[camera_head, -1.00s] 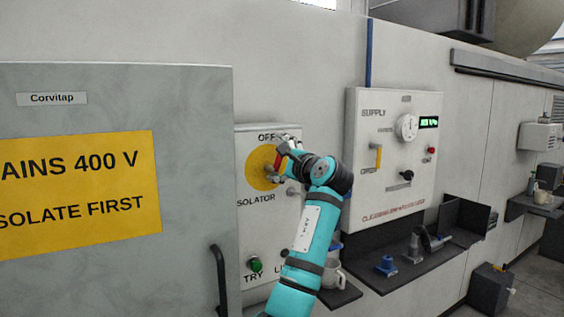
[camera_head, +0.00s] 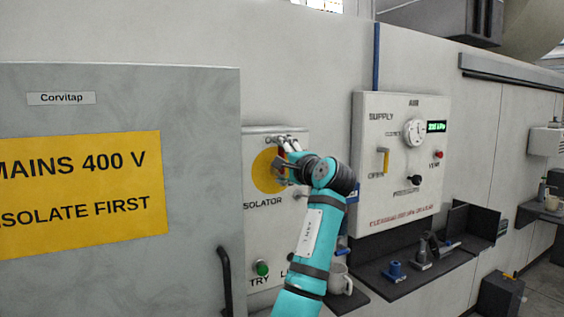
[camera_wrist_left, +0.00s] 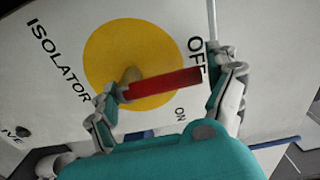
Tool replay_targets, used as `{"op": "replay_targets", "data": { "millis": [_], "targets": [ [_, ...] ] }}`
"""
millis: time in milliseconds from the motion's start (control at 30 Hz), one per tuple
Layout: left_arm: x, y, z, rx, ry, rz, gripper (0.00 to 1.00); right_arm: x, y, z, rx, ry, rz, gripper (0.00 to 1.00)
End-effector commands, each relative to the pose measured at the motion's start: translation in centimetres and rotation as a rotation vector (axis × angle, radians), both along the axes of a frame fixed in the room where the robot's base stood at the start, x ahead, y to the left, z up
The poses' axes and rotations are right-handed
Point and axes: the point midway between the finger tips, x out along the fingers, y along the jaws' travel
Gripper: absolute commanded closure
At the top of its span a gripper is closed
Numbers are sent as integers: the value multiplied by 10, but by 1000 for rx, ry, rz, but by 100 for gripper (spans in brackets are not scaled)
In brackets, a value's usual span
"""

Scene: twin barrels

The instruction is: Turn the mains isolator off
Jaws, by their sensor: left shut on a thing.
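The mains isolator is a pale panel (camera_head: 255,225) with a yellow disc (camera_head: 266,172) and a red handle. In the left wrist view the handle (camera_wrist_left: 165,86) runs from the hub at the disc's middle to the right, its free end close to the OFF lettering; the ON lettering lies below it. My left gripper (camera_head: 285,148) is in front of the disc's upper right and partly covers the OFF label. In the wrist view its fingers (camera_wrist_left: 165,95) are at both ends of the handle, shut on it. My right gripper is not in view.
A grey cabinet (camera_head: 110,255) with a yellow mains sign and a black handle stands at the left. A green button (camera_head: 262,268) is below the isolator. To the right are an air supply panel (camera_head: 440,170) and a dark shelf (camera_head: 400,284) with fittings. A mug (camera_head: 340,279) is beside my arm.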

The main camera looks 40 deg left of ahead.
Motion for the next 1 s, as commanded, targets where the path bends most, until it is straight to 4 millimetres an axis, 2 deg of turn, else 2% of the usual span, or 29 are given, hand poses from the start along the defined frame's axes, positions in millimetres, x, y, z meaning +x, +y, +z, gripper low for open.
{"op": "replay_targets", "data": {
  "millis": [33,200,233,300,533,633,767,1000],
  "targets": [
    [-1,0,8,6,-17,-3,69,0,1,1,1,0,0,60],
    [-1,0,8,6,-17,-3,69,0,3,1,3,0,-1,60],
    [-1,0,8,6,-17,-3,7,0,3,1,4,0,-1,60],
    [-1,0,7,7,-16,-3,0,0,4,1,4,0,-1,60],
    [-1,-1,4,4,-8,-2,0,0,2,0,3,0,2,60],
    [-3,-8,3,4,-7,-4,0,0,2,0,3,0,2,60],
    [-11,-28,3,4,-9,-6,0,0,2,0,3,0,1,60],
    [-30,-76,3,4,-11,-7,0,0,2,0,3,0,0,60]
  ]
}}
